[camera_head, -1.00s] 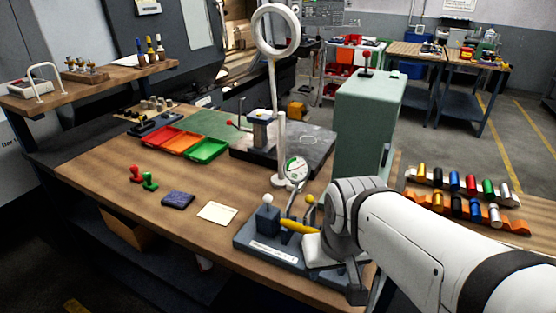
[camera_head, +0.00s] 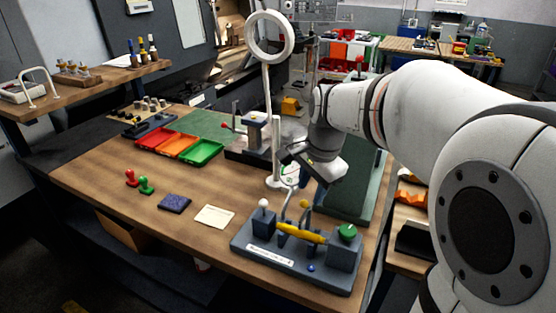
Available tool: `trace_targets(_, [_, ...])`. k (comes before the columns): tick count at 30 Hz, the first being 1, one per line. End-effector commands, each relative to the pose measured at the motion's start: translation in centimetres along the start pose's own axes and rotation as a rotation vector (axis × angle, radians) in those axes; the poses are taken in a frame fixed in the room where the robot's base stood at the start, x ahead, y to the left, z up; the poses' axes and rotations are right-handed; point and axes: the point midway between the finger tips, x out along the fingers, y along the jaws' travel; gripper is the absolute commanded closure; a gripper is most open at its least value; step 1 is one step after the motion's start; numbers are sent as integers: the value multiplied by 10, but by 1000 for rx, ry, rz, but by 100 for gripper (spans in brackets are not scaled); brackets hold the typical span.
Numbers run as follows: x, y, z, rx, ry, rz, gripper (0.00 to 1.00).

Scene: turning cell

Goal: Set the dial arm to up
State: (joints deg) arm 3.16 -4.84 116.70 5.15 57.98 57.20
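A round dial gauge (camera_head: 291,174) with a white face stands on the bench behind the lever panel, just right of the white post. My gripper (camera_head: 296,160) is directly above and beside it and hides part of its face and arm. I cannot tell whether they touch. The dial arm's angle is not clear. Whether the gripper's fingers are apart is not clear either; no held object shows. The grey lever panel (camera_head: 285,262) in front carries a white-knobbed lever (camera_head: 263,203), a yellow handle (camera_head: 301,233), a yellow ball (camera_head: 304,204) and a green knob (camera_head: 347,232).
A white ring lamp (camera_head: 269,38) on a tall post rises close left of my gripper. A green cabinet (camera_head: 352,192) stands to the right, partly behind my arm. Coloured trays (camera_head: 178,146), stamps and a blue pad (camera_head: 174,203) lie left.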

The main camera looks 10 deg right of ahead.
Motion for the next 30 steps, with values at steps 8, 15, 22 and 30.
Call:
trace_targets(8, [21,-11,-5,93,-10,5,62])
trace_targets(15, [60,-11,-5,91,-10,5,62])
trace_targets(22, [77,-11,-5,89,-9,3,62])
trace_targets(30, [78,-11,-4,88,-8,1,63])
